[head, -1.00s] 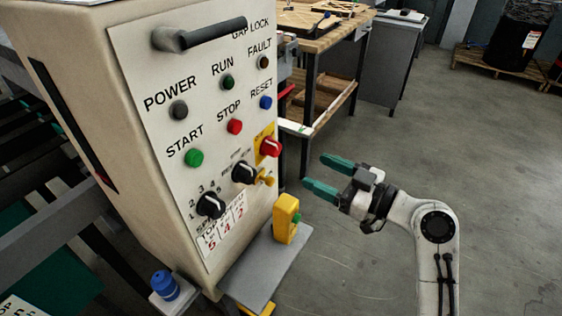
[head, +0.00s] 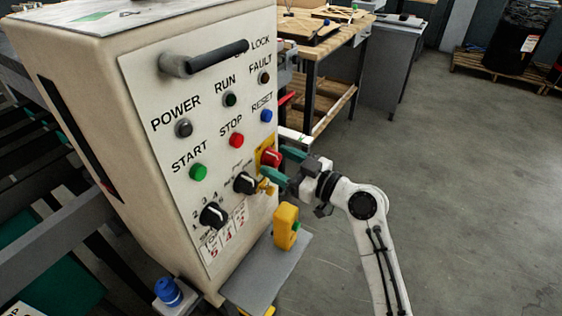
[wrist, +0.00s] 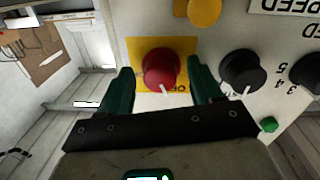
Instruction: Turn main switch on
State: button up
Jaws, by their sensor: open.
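The main switch is a red rotary knob (head: 270,158) on a yellow plate at the right edge of the control panel. In the wrist view the red knob (wrist: 161,69) has a white pointer mark at its lower edge, beside partly hidden lettering on the plate. My gripper (head: 279,163) is open, its green fingers reaching toward the knob from the right. In the wrist view my gripper's fingers (wrist: 161,88) stand on either side of the knob, with a gap visible on each side. I cannot tell how deep the fingertips are around it.
Another black dial (head: 213,215) is lower left. A yellow box (head: 286,227) stands on a grey shelf (head: 262,272) below. Open floor lies to the right.

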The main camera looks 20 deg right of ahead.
jog(key=shift+c, duration=0.3)
jog(key=c, duration=1)
